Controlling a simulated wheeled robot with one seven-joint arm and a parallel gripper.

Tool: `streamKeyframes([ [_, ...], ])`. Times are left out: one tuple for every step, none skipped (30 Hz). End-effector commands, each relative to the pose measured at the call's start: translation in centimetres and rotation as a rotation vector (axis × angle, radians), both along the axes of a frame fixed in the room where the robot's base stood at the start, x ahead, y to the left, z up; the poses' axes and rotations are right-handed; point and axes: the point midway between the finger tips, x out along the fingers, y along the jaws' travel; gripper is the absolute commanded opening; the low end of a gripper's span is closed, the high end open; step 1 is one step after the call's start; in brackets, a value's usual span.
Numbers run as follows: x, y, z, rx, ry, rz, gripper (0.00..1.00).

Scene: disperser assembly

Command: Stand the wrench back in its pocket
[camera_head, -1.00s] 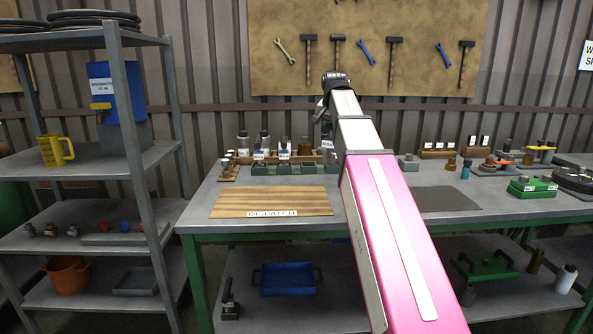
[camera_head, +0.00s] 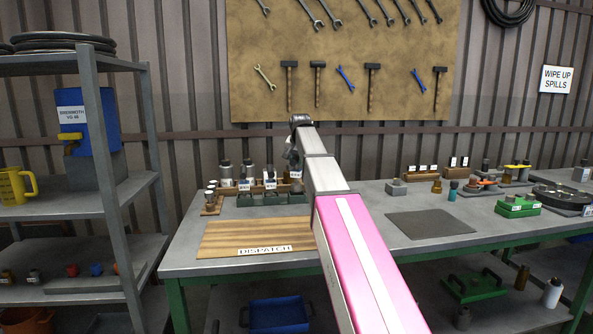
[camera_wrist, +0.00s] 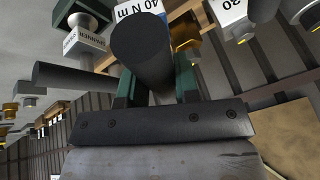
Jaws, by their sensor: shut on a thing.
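My gripper (camera_wrist: 160,90) has two green fingers, which are closed around a thick dark cylinder (camera_wrist: 142,45), apparently the wrench's handle seen end-on. A white "40 N m" label (camera_wrist: 138,9) shows just beyond it; I cannot tell whether it is on the wrench or the holder. In the head view my gripper (camera_head: 293,160) is small and partly hidden by my arm, over the right end of a row of grey-green pockets (camera_head: 248,200) with white labels. Dark tools (camera_head: 249,171) stand in pockets to its left. The wrench's lower end and its pocket are hidden.
In the wrist view another dark cylinder (camera_wrist: 72,77) and a labelled block (camera_wrist: 84,42) lie close on the left. Bottles (camera_head: 226,173) stand behind the pockets. The wooden dispatch board (camera_head: 225,240) in front is bare, as is the grey mat (camera_head: 430,224) at right.

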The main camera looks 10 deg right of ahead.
Motion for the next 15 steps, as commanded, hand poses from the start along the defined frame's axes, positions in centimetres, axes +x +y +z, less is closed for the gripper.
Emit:
streamKeyframes([
  [0.1,0.0,-0.1,0.000,-0.001,0.000,0.00],
  [0.1,0.0,-0.2,0.000,-0.001,0.000,0.00],
  [0.1,0.0,-0.5,0.000,0.000,0.000,0.00],
  [0.0,0.0,-0.7,0.000,0.000,0.000,0.00],
  [0.0,0.0,-1.1,0.000,0.001,0.000,0.00],
  [0.0,0.0,-1.5,0.000,0.001,0.000,0.00],
  [0.0,0.0,-1.9,0.000,0.001,0.000,0.00],
  [-0.1,0.0,-2.3,0.000,0.001,0.000,0.00],
  [0.0,0.0,-2.9,0.000,0.000,0.000,0.00],
  [0.0,0.0,-3.3,0.000,0.000,0.000,0.00],
  [0.0,0.0,-3.6,0.000,0.000,0.000,0.00],
  [0.0,0.0,-3.9,0.000,0.000,0.000,0.00],
  [0.0,0.0,-4.0,0.000,0.000,0.000,0.00],
  [0.0,0.0,-4.1,0.000,0.000,0.000,0.00],
  [0.0,0.0,-4.1,0.000,-0.001,0.000,0.00],
])
